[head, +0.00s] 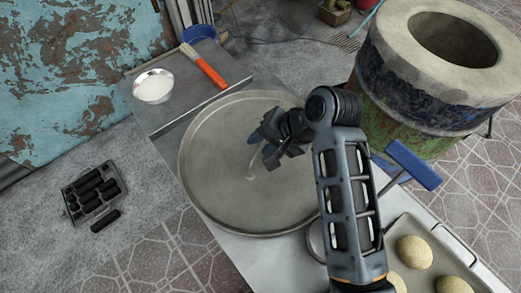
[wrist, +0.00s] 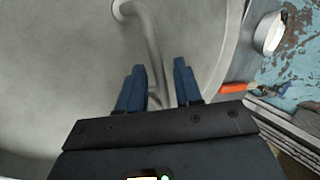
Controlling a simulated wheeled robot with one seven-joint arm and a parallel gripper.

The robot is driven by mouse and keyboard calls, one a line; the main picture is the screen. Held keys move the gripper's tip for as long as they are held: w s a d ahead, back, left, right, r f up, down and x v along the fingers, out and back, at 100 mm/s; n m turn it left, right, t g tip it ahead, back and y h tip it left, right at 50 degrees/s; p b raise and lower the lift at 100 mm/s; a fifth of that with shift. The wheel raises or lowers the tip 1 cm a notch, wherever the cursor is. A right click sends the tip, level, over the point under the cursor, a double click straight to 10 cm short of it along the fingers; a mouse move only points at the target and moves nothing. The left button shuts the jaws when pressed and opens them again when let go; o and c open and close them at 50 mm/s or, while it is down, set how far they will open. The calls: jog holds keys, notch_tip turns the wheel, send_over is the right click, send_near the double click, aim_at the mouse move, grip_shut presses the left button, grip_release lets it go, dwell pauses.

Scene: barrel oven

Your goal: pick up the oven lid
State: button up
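The oven lid (head: 215,160) is a large round grey metal disc with a low rim, lying flat on the table. Its curved bar handle (head: 252,168) stands near the middle, partly hidden by my gripper in the head view. My gripper (head: 262,146) is over the lid at the handle. In the wrist view the lid (wrist: 60,70) fills most of the picture. There, the two blue fingers of my gripper (wrist: 159,66) are apart, with the handle (wrist: 153,40) running between them. A gap shows beside the handle, so it is not clamped.
A white bowl (head: 154,86) and an orange-handled brush (head: 204,66) are on the table's far end. A tray of buns (head: 414,251) is at lower right. The barrel oven (head: 420,90) stands at upper right, its round top open. A charcoal tray (head: 92,190) is on the floor.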

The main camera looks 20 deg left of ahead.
jog(key=shift+a+f, duration=0.3)
jog(key=shift+f, duration=0.15)
grip_shut()
jog(key=shift+r, duration=0.1)
